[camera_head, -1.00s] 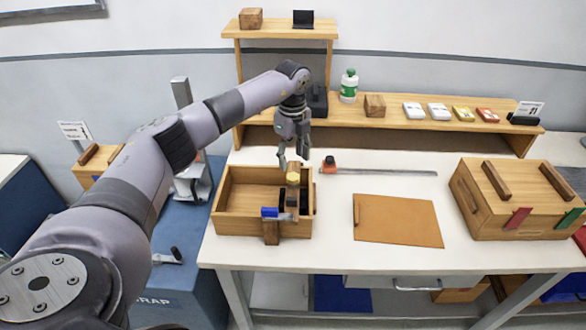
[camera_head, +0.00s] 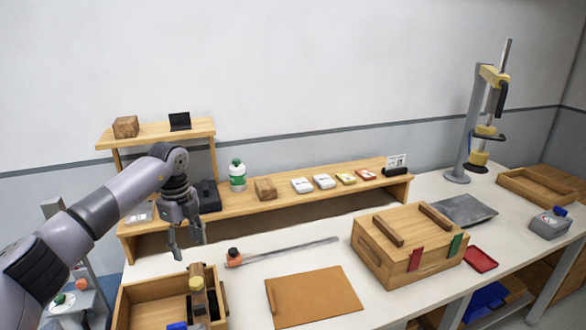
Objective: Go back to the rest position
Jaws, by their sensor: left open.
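My left gripper (camera_head: 188,240) hangs fingers down with its fingers apart and nothing between them. My left arm comes in from the left edge. My right gripper is not in view.
On the white table lie a brown board (camera_head: 313,296), a long ruler with an orange end (camera_head: 290,250) and a closed wooden chest (camera_head: 408,244). A shelf (camera_head: 285,209) with small boxes and a green-capped bottle (camera_head: 237,175) runs along the back. A press stand (camera_head: 468,130) stands right.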

